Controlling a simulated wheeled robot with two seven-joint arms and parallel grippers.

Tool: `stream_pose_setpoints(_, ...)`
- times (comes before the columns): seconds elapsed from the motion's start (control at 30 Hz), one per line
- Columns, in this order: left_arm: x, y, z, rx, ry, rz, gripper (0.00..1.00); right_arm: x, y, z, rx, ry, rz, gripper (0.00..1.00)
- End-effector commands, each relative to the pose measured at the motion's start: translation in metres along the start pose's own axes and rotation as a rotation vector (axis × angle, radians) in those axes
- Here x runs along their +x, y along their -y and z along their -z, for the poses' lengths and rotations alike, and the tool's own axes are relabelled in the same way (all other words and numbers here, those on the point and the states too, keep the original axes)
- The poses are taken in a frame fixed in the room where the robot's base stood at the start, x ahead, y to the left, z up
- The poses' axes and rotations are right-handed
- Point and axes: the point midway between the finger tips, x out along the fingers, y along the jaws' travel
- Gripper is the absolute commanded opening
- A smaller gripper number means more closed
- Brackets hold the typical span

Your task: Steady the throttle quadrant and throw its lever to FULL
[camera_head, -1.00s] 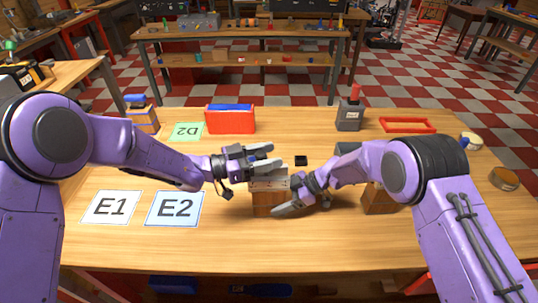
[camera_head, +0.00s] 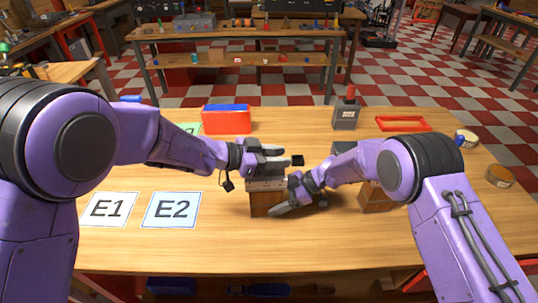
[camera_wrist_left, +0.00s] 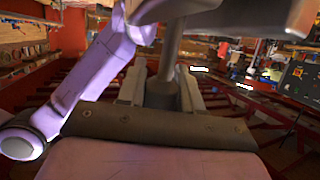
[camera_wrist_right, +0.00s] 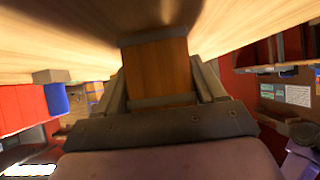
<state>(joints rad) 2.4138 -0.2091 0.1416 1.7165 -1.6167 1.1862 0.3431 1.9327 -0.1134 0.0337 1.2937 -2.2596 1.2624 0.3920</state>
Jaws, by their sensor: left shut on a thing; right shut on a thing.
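The throttle quadrant (camera_head: 264,197) is a wooden block with a grey top plate, on the table in front of me. My left gripper (camera_head: 277,156) is above its top, shut on a grey upright post, seemingly the lever (camera_wrist_left: 162,72), which shows between the fingers in the left wrist view. In the head view the lever is mostly hidden by the gripper. My right gripper (camera_head: 287,207) is low at the block's near right side, shut on the quadrant's body; the wood (camera_wrist_right: 157,70) fills the gap between its fingers in the right wrist view. No FULL mark is readable.
A small black piece (camera_head: 297,160) lies just right of my left gripper. A red-blue box (camera_head: 227,120) and a grey block with a red top (camera_head: 346,113) stand behind. Another wooden block (camera_head: 376,198) is at right.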

Motion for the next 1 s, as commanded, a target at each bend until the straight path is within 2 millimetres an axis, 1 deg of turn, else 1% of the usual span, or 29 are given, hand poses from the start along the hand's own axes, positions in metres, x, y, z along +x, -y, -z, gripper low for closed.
stream_pose_setpoints(0.1,0.003,0.000,0.000,0.010,0.033,0.004,0.00,0.000,0.000,0.000,-0.001,0.000,0.000,0.43)
stream_pose_setpoints(0.33,0.002,0.000,0.000,0.008,0.031,0.005,0.00,0.000,0.000,0.000,-0.001,0.000,0.000,0.43)
stream_pose_setpoints(0.37,0.002,0.000,0.000,0.008,0.031,0.005,0.41,0.000,0.000,0.000,-0.001,0.000,0.000,0.43)
stream_pose_setpoints(0.4,0.002,0.000,0.000,0.008,0.031,0.004,0.54,0.000,0.000,0.000,-0.001,0.000,0.000,0.43)
stream_pose_setpoints(0.43,0.002,0.000,0.000,0.008,0.031,0.004,0.56,0.000,0.000,0.000,0.000,0.000,0.000,0.43)
stream_pose_setpoints(0.67,0.002,0.000,0.000,0.008,0.030,0.004,0.56,0.000,0.000,0.000,0.000,0.000,0.000,0.43)
stream_pose_setpoints(0.77,-0.003,0.000,0.000,0.007,0.030,0.004,0.56,0.000,0.000,0.000,0.000,0.000,0.000,0.43)
stream_pose_setpoints(0.87,-0.020,0.001,0.001,0.006,0.029,0.006,0.56,0.000,0.000,0.000,0.000,0.000,0.000,0.43)
stream_pose_setpoints(1.0,-0.057,0.001,0.003,0.007,0.028,0.008,0.56,0.000,0.000,0.000,0.000,0.001,0.000,0.43)
